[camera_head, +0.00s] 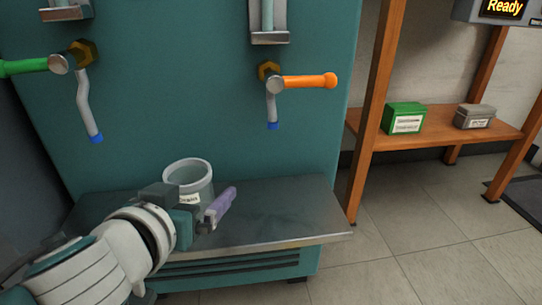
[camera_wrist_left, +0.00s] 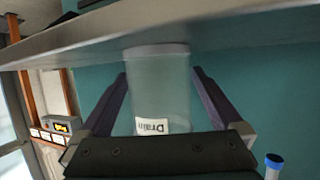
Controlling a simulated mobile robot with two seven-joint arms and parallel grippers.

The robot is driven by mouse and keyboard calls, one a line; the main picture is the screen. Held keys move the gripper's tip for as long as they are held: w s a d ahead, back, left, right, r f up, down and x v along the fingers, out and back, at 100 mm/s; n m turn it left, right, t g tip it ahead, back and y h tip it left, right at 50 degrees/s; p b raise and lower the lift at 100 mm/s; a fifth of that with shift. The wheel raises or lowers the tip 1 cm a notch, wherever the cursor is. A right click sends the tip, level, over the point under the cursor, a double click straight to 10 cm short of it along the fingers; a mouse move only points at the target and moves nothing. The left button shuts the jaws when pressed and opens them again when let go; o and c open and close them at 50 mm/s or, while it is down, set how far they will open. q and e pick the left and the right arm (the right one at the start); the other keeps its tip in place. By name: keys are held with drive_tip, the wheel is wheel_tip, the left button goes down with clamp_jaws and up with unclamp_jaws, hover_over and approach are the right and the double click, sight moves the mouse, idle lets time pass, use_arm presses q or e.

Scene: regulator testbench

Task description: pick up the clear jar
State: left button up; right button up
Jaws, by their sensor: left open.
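The clear jar (camera_head: 190,172) stands upright with an open top on the grey metal ledge (camera_head: 285,222) of the teal bench. A white label shows on its side. My left gripper (camera_head: 208,203) is at the near side of the jar and hides its lower part in the head view. In the left wrist view, which looks upside down, the jar (camera_wrist_left: 160,85) is between the two purple fingers of the left gripper (camera_wrist_left: 160,76). Its label reads "Drain". The fingers are open, with a small gap visible on each side. My right gripper is out of view.
Above the ledge hang a tap with a green handle (camera_head: 24,67) and one with an orange handle (camera_head: 305,82), their spouts blue-tipped. A wooden shelf at right holds a green box (camera_head: 405,117) and a grey box (camera_head: 474,116). The ledge right of the jar is clear.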

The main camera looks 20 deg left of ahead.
use_arm(q)
drive_tip(key=shift+x, duration=0.85)
drive_tip(key=shift+s, duration=0.1)
drive_tip(key=shift+c, duration=0.5)
drive_tip(key=c, duration=1.3)
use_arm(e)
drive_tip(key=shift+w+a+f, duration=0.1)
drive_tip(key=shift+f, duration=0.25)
use_arm(q)
drive_tip(key=shift+o, duration=0.2)
drive_tip(key=shift+r, duration=0.1)
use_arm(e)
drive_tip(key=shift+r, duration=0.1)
